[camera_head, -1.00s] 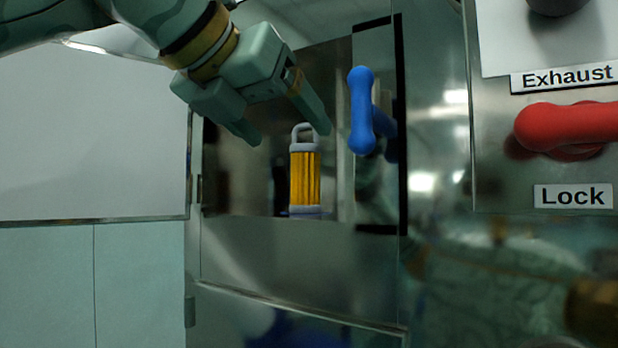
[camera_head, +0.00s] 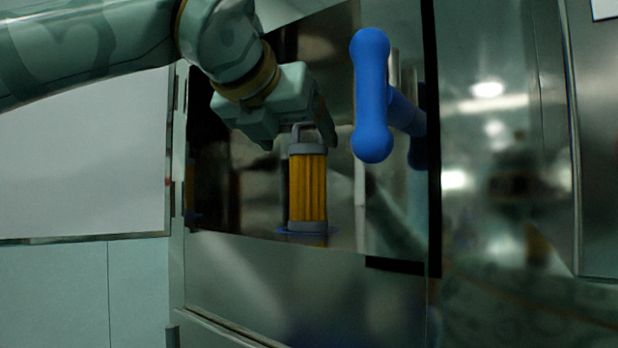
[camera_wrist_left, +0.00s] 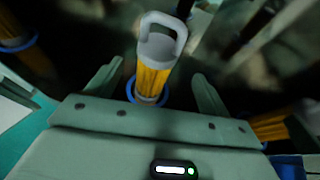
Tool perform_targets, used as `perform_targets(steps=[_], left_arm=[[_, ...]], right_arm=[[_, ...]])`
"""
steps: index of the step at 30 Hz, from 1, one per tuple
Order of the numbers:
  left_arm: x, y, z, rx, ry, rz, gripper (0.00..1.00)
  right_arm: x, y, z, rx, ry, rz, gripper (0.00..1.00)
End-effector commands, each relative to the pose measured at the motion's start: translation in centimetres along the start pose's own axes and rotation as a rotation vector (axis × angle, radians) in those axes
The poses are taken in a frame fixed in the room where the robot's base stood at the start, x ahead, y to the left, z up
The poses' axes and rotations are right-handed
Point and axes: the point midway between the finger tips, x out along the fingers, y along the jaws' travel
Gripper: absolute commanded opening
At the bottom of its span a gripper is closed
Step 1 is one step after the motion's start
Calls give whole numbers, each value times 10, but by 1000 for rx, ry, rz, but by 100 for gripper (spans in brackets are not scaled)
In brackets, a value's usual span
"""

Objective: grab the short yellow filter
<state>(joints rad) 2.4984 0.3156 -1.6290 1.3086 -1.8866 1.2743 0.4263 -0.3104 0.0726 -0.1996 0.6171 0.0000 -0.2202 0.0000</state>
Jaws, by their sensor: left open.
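The short yellow filter (camera_head: 308,188) stands upright inside the open compartment, on a blue ring. It has a yellow pleated body, grey end caps and a grey loop handle on top. My left gripper (camera_head: 298,140) is open at the top of the filter, near its handle. In the left wrist view, the filter (camera_wrist_left: 153,75) shows between the two spread fingers of the left gripper (camera_wrist_left: 150,88), with its grey handle beyond them. I cannot tell whether a finger touches it. My right gripper is not in view.
A blue door handle (camera_head: 372,95) sticks out just right of the filter and gripper. The compartment's front panel (camera_head: 300,285) lies below the opening. A pale panel (camera_head: 80,160) is at the left. Other blue rings (camera_wrist_left: 18,44) show in the left wrist view.

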Motion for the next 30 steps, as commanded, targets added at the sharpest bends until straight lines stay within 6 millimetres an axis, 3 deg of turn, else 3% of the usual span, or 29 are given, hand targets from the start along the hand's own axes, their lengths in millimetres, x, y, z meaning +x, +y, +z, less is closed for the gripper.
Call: perform_targets(steps=[8, 15, 23, 29, 30], left_arm=[[26, 2, 3, 0, 2, 0, 80], [63, 5, 5, -1, 2, -1, 80], [69, 5, 2, -1, 0, -1, 80], [68, 5, 2, -1, 0, -1, 30], [68, 5, 2, -1, 0, -1, 28]], right_arm=[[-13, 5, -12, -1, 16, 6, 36], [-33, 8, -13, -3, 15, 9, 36], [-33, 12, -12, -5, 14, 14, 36], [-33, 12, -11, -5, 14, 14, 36], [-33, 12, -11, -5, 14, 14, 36]])
